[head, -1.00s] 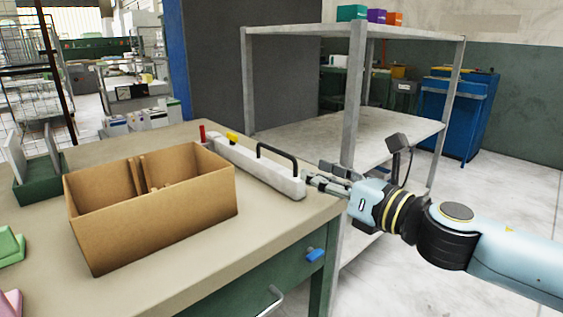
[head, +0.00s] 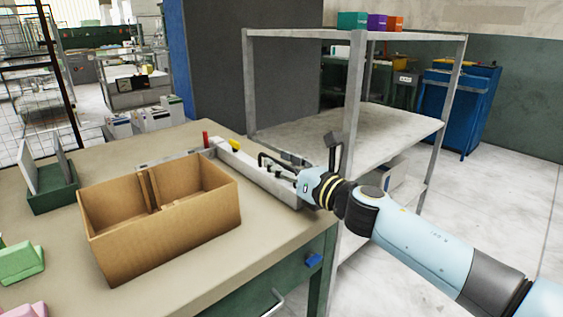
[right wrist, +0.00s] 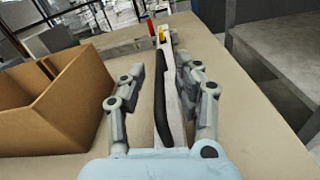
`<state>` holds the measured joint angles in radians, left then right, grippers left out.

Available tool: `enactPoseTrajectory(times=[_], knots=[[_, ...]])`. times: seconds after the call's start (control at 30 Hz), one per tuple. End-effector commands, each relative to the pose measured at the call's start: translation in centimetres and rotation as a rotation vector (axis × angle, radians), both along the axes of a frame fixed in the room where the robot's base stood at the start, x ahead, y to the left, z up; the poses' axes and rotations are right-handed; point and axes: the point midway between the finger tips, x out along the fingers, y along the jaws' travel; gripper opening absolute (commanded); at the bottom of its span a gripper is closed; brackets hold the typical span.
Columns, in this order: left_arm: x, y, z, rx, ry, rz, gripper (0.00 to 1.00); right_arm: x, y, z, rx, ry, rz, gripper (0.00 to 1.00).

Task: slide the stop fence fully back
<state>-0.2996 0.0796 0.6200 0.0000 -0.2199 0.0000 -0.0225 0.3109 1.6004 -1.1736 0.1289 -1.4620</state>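The stop fence (head: 240,165) is a long pale bar lying along the right side of the bench. It has a black bar handle (head: 268,160) on top. In the right wrist view the handle (right wrist: 161,105) and the pale fence (right wrist: 175,112) run away from me up the middle. My right gripper (head: 290,163) is over the near part of the fence. In the right wrist view my right gripper (right wrist: 161,78) is open, with one finger on each side of the handle and gaps visible. The left gripper is not in view.
An open cardboard box (head: 160,215) stands left of the fence. A red peg (head: 205,138) and a yellow piece (head: 234,145) are at the fence's far end. A metal shelf (head: 350,130) stands beyond the bench's right edge. A green rack (head: 52,198) stands at the left.

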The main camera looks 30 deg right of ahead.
Motion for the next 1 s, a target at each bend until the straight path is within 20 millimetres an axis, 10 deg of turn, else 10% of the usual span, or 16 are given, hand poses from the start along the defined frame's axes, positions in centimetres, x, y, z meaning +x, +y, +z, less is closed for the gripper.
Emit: enactPoseTrajectory(times=[0.17,0.43,1.0], knots=[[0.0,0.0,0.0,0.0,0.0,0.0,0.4,0.0,0.0,0.0,0.0,0.0,0.0,0.33],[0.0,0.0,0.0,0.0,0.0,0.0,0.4,0.0,0.0,0.0,0.0,0.0,-0.001,0.0],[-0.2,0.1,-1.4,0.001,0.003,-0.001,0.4,0.2,-2.2,-0.5,-0.006,0.0,-0.001,0.0]])
